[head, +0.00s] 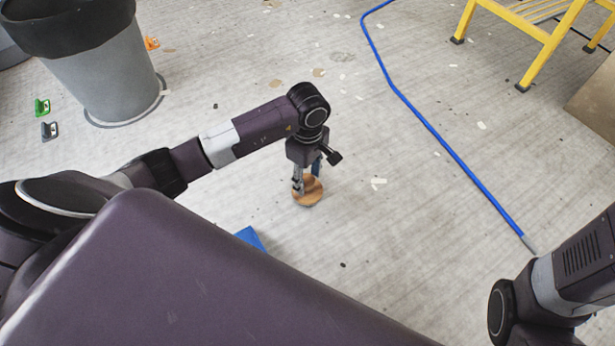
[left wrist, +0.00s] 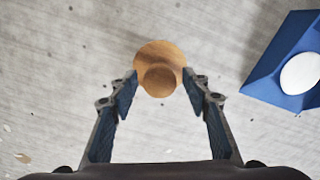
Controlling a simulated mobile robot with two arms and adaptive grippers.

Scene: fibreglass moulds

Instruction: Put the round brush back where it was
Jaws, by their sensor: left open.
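The round brush (head: 309,197) is a brown wooden disc with a raised round knob in its middle. In the head view it appears at the floor, directly below my left gripper (head: 306,176). In the left wrist view the brush (left wrist: 160,55) shows from above, its knob lying between the two fingertips. My left gripper (left wrist: 160,88) is open, pointing down, with one finger on each side of the knob. I cannot tell whether the fingers touch it. The underside of the brush is hidden. My right gripper is out of view; only part of that arm shows.
A blue object (head: 251,238), partly hidden by my body, lies nearby; the left wrist view shows a white oval on it. A blue hose (head: 430,128) and yellow steps (head: 545,38) are at right.

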